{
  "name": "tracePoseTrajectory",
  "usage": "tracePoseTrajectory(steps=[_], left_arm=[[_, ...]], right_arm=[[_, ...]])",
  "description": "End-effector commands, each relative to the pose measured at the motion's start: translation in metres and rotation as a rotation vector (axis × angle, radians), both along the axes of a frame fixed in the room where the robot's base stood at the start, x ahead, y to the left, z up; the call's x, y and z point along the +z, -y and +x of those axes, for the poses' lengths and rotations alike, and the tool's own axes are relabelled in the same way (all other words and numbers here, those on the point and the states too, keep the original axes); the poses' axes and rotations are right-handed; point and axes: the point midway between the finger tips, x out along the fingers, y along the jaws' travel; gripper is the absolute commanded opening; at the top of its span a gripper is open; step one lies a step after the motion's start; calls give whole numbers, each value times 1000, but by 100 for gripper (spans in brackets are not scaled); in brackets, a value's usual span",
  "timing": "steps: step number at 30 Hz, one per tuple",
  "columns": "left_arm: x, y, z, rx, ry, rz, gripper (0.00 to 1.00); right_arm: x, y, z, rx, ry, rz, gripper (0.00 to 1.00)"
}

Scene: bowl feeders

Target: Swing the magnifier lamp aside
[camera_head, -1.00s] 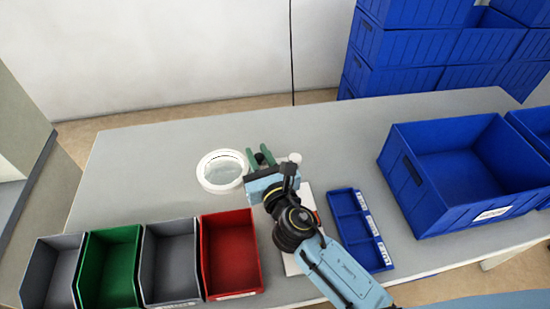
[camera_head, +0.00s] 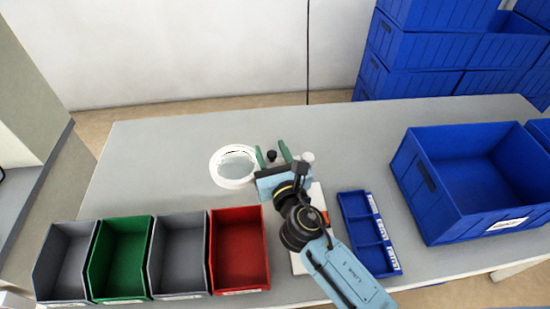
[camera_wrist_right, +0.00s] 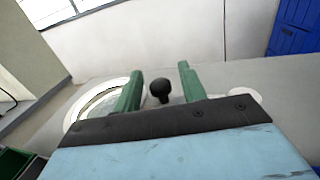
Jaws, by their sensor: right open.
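The magnifier lamp's white ring head (camera_head: 215,166) with its clear lens sits over the table, left of my right gripper. My right gripper (camera_head: 271,148) is open, its green fingers pointing away toward the wall. A small black knob (camera_head: 272,155) shows between the fingers. In the right wrist view the knob (camera_wrist_right: 160,88) stands between the two fingers (camera_wrist_right: 160,73) with gaps on both sides. The ring (camera_wrist_right: 80,108) shows behind the left finger there. How the knob joins the lamp is hidden. My left gripper is not in view.
A red bin (camera_head: 239,211), grey and green bins line the front left. A white round piece (camera_head: 307,158) is right of my gripper. A blue divided tray (camera_head: 346,212) and large blue crate (camera_head: 425,205) stand to the right. The table behind the lamp is clear.

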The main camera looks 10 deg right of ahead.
Motion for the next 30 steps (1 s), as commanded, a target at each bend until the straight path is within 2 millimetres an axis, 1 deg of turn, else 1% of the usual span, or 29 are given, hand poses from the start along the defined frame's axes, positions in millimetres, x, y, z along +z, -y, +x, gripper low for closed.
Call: tracePoseTrajectory(steps=[2,5,12,15,18,21,24,30], left_arm=[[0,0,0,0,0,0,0],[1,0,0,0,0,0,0],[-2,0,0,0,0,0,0],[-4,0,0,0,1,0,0],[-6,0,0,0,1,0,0],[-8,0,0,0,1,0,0],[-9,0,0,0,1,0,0],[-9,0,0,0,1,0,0]], right_arm=[[-1,1,-6,0,-2,0,41],[-1,3,-20,1,-2,-2,41],[-2,14,-74,1,-4,-1,41],[-2,17,-95,2,-3,-1,41],[-2,20,-111,2,-2,0,41],[-2,23,-122,0,-2,0,41],[-1,24,-128,0,0,0,41],[0,24,-131,0,0,0,41]])
